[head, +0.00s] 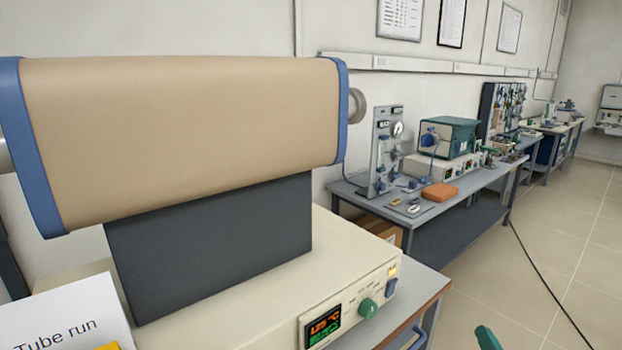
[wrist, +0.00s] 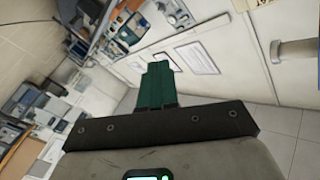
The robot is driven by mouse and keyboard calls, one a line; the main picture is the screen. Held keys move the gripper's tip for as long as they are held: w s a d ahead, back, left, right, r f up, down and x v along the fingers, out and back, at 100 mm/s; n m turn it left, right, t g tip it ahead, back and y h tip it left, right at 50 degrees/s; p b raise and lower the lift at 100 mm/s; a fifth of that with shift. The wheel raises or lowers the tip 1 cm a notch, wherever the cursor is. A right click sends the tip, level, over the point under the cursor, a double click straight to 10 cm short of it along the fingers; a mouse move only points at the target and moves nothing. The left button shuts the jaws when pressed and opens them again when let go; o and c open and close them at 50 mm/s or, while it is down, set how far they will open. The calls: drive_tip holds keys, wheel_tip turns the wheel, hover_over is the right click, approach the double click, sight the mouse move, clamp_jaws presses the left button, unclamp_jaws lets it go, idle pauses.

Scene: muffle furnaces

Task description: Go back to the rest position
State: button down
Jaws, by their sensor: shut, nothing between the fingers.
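My gripper (wrist: 158,82) shows in the wrist view with its green fingers pressed together and nothing between them. It points out into open air, with the wall and benches behind it. In the head view a small green piece (head: 487,338) shows at the bottom edge; it matches my fingers in colour, but the rest is cut off.
A beige tube furnace (head: 185,120) with blue ends stands close on the left, on a base with a lit display (head: 325,325). A "Tube run" card (head: 72,325) is at lower left. Benches (head: 470,185) line the wall. Floor (head: 570,240) at right is clear except a black cable.

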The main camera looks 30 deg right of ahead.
drive_tip(key=w+a+f+n+g+y, duration=0.1)
drive_tip(key=a+f+n+g+y, duration=0.2)
drive_tip(key=a, duration=0.4)
drive_tip(key=a+f+n+g+y, duration=0.1)
drive_tip(key=a+f+n+y, duration=0.25)
drive_tip(key=a+f, duration=0.2)
drive_tip(key=w+a+f+n+g+y, duration=0.1)
drive_tip(key=a+f+n+y, duration=0.15)
drive_tip(key=a, duration=0.55)
drive_tip(key=s+a+f+n+g+y, duration=0.2)
drive_tip(key=s+a+f+n+g, duration=0.2)
drive_tip(key=s+a+g, duration=0.4)
drive_tip(key=s+a, duration=0.1)
drive_tip(key=s, duration=0.4)
drive_tip(key=shift+s, duration=0.15)
